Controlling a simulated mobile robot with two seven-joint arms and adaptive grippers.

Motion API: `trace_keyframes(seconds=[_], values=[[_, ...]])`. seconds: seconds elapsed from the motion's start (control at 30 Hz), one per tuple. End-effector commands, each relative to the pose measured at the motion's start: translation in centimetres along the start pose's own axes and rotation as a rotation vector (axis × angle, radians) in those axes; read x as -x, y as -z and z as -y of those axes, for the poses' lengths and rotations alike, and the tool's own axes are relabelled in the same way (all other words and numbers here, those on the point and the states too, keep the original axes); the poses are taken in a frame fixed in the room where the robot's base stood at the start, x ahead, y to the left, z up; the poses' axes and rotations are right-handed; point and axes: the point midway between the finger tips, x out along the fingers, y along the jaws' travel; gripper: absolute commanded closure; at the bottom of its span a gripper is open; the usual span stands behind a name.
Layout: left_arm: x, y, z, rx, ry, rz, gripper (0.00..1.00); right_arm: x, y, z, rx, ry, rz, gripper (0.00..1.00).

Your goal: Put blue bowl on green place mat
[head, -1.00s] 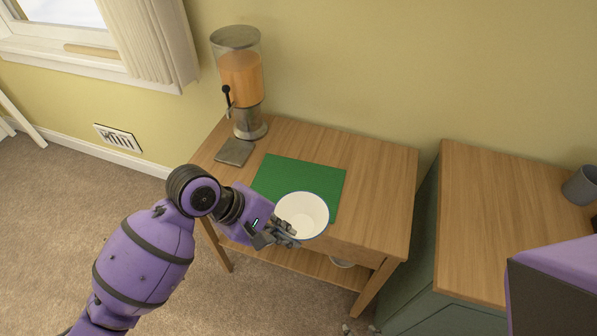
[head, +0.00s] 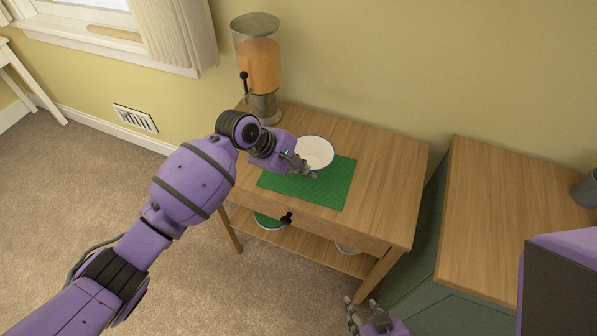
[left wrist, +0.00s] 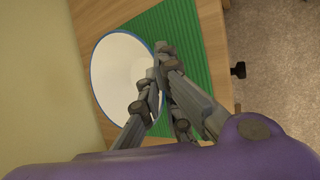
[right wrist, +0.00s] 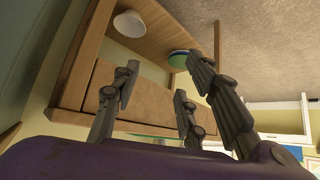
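The bowl, white inside with a blue rim (head: 316,151), is in my left gripper (head: 306,169); the left wrist view shows the fingers closed over the near side of its rim (left wrist: 122,75). The green place mat (head: 325,190) lies flat on the small wooden table, and its strip beside the bowl shows in the left wrist view (left wrist: 183,45). The bowl overlaps the mat's back edge in the head view; whether it touches the surface I cannot tell. My right gripper (head: 368,312) is low in front of the table, open and empty, fingers spread in the right wrist view (right wrist: 155,100).
A juice dispenser (head: 258,70) stands at the table's back left. The tabletop right of the mat is clear (head: 385,180). A green dish (head: 268,221) and a white bowl (head: 347,249) sit on the lower shelf. A cabinet (head: 500,215) with a grey mug (head: 587,188) is right.

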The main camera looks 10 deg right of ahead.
Motion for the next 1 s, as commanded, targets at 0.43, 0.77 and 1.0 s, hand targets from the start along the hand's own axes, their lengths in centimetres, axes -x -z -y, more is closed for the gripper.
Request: trace_keyframes(seconds=[0.43,0.77,1.0], values=[[-3.6,2.7,0.7,0.000,-0.002,0.001,1.00,-0.4,-0.6,-0.7,0.002,-0.012,-0.001,0.60],[-4.1,2.9,0.9,-0.002,-0.006,0.000,1.00,-0.3,-0.7,-0.8,0.008,-0.012,0.000,0.60],[-4.3,3.0,1.1,-0.002,-0.004,0.000,0.80,-0.3,-0.8,-0.8,0.009,-0.011,0.001,0.60]])
